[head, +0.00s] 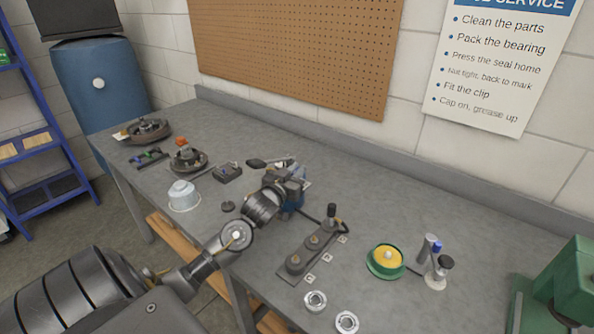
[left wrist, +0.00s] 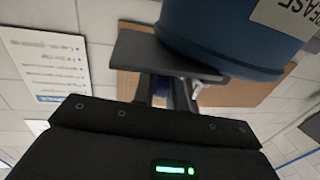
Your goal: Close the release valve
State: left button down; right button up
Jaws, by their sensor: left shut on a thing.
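In the left wrist view the blue container (left wrist: 232,32) is large and close, with a white label reading "GREASE" in part. I cannot make out which part is the release valve, as the gripper and arm hide much of the container. My right gripper is not in view.
A dark block with a black-knobbed lever (head: 312,243) stands right of the gripper. A green and yellow round part (head: 386,261), small bottles (head: 437,268) and metal rings (head: 316,300) lie further right. A white tub (head: 184,196) and hub parts (head: 187,159) stand left. The bench's back strip is clear.

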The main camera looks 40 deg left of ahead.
pick_arm(q)
jog(key=n+g+y+p, duration=0.1)
jog(key=n+y, duration=0.1)
jog(key=y, duration=0.2)
jog(key=shift+d+r+n, duration=0.1)
jog(key=shift+d+n, duration=0.05)
jog(key=shift+n, duration=0.25)
jog(key=n+g+y+p, duration=0.2)
jog(key=y, duration=0.1)
jog(key=shift+n+g+p, duration=0.3)
jog(key=shift+g, duration=0.1)
jog(key=shift+w+n+g+y+p, duration=0.1)
jog(key=shift+n+g+y+p, duration=0.2)
jog(key=shift+n+g+y, duration=1.8)
jog(key=shift+g+y, duration=0.3)
jog(key=c, duration=1.4)
grip_release()
jog(key=shift+c, duration=0.2)
